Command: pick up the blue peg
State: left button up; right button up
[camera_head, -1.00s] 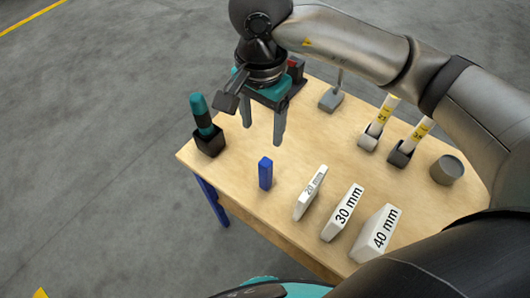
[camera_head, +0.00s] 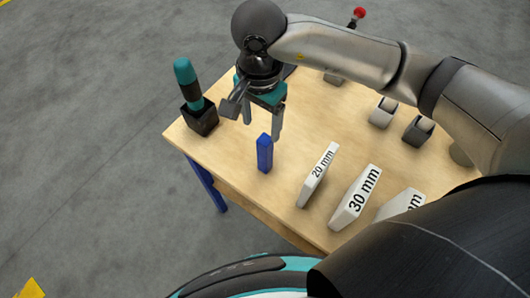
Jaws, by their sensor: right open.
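The blue peg (camera_head: 264,154) stands upright on the wooden table (camera_head: 235,148), near its front left edge. My right gripper (camera_head: 262,130) comes in from the upper right and points down. Its two grey fingers are apart with nothing between them. In the picture the fingertips show just above and behind the peg's top; I cannot tell the exact gap in depth. My left gripper does not show.
A teal-handled tool stands in a black holder (camera_head: 201,118) at the table's left corner. White blocks marked 20 mm (camera_head: 318,176), 30 mm (camera_head: 355,198) and a partly hidden one (camera_head: 400,204) stand to the right. Two small holders (camera_head: 383,113) (camera_head: 418,131) stand behind them.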

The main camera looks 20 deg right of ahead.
aim_at(261, 139)
notch_tip(261, 139, down, 5)
jog(key=shift+r, duration=0.2)
jog(key=shift+s+d+f+p, duration=0.1)
jog(key=shift+d+f+p, duration=0.1)
jog(key=shift+f, duration=1.15)
jog(key=shift+s+d+f+p, duration=0.1)
jog(key=shift+f+p, duration=0.1)
jog(key=shift+f, duration=1.1)
jog(key=shift+c, duration=0.2)
grip_shut()
